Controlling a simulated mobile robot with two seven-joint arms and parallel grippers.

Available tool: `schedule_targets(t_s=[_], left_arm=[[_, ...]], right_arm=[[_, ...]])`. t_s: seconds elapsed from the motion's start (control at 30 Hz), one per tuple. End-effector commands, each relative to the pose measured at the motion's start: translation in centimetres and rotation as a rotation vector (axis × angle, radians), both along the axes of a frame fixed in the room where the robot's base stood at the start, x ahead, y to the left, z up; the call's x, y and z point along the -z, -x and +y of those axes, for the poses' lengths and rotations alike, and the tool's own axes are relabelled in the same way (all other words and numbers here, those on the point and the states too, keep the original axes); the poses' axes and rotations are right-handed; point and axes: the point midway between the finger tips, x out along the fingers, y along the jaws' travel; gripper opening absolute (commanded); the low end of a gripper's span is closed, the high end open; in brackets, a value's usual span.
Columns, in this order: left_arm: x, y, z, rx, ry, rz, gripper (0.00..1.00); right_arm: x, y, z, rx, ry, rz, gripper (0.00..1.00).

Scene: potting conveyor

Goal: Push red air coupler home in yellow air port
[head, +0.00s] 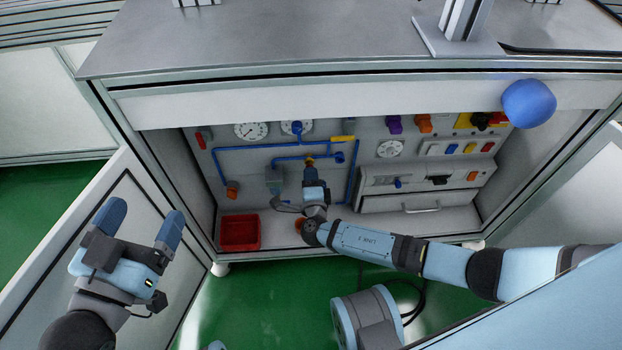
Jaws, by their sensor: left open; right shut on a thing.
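The yellow air port (310,157) is on the cabinet's back panel, at the blue piping, and only a small part of it shows. My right gripper (310,168) is right in front of it, fingers pointing at the panel. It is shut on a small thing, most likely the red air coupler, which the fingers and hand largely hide. I cannot tell how far the coupler sits in the port. My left gripper (148,222) is open and empty, outside the cabinet at the left, well away from the port.
A red bin (240,232) stands on the cabinet floor at the left. Gauges (251,131), blue pipes (250,147) and a drawer unit (424,190) crowd around. An orange-red thing (298,225) shows beside my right wrist. A blue ball (529,103) is at the upper right. An open door (95,240) flanks the left.

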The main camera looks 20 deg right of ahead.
Motion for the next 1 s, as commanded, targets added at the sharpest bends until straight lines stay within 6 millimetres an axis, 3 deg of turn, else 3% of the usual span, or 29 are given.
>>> schedule_targets(t_s=[0.67,0.7,0.8,1.0], left_arm=[[-0.2,0.0,0.0,0.000,0.000,0.000,0.86],[-0.2,0.0,0.0,0.000,0.000,0.000,0.86],[-0.2,0.0,0.0,0.000,0.000,0.000,0.86],[-0.2,0.0,0.0,0.000,0.000,0.000,0.86]], right_arm=[[0.0,-1.6,-0.5,0.001,0.000,0.000,0.02],[0.0,-1.6,-0.5,0.001,0.000,0.000,0.34],[0.0,-1.6,-0.5,0.001,0.000,0.000,0.54],[0.0,-1.6,-0.5,0.000,0.000,0.000,0.54]])
